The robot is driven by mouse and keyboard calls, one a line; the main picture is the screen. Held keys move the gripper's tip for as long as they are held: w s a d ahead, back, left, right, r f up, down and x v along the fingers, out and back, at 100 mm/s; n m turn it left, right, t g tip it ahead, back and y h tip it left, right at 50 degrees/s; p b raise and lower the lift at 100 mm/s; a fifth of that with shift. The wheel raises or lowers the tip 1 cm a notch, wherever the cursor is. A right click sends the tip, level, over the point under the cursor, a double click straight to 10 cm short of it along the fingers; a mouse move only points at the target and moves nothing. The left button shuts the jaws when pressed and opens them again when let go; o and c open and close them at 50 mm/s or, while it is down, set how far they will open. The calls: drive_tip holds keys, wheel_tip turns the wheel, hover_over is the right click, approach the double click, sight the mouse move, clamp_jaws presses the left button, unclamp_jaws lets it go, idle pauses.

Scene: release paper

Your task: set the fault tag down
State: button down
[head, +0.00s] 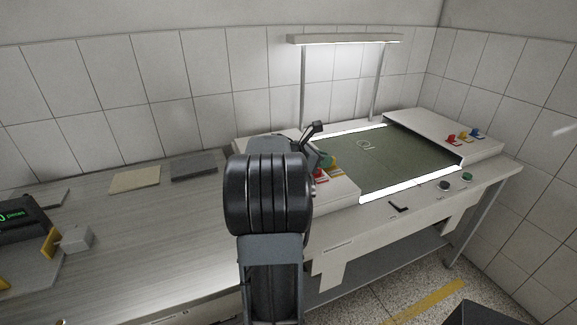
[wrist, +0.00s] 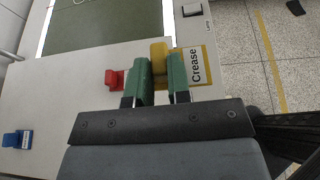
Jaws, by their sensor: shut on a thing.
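The yellow fault tag (wrist: 160,57), with a plate lettered "Crease" (wrist: 195,66), is between the green fingers of my gripper (wrist: 163,77). My gripper is shut on its upright grip. In the head view my gripper (head: 327,161) is over the near left end of the inspection table, partly hidden behind my arm. I cannot tell whether the tag touches the pale surface (wrist: 75,112) below. A red tag (wrist: 113,78) stands just left of the fingers and a blue tag (wrist: 18,139) farther left.
The green inspection panel (head: 400,160) lies between bright strips. Several coloured tags (head: 463,136) stand on the far right ledge. A lamp (head: 345,39) spans above. Black and green buttons (head: 467,177) sit on the front edge. A grey bench (head: 150,225) is at left.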

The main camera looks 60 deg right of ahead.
drive_tip(key=shift+s+d+f, duration=0.1)
drive_tip(key=shift+s, duration=0.1)
drive_tip(key=shift+g, duration=0.3)
drive_tip(key=w+f, duration=0.2)
drive_tip(key=w, duration=0.2)
drive_tip(key=w+f+p, duration=0.1)
drive_tip(key=w+f, duration=0.2)
drive_tip(key=w, duration=0.1)
drive_tip(key=w+f+p, duration=0.1)
drive_tip(key=w+f, duration=0.2)
drive_tip(key=w, duration=0.1)
drive_tip(key=shift+d, duration=0.25)
drive_tip(key=shift+w+f, duration=0.7)
drive_tip(key=shift+f, duration=0.3)
drive_tip(key=shift+f+p, duration=0.5)
drive_tip(key=shift+f, duration=0.9)
drive_tip(key=shift+f, duration=0.2)
drive_tip(key=c, duration=1.1)
unclamp_jaws()
drive_tip(key=shift+o, duration=0.2)
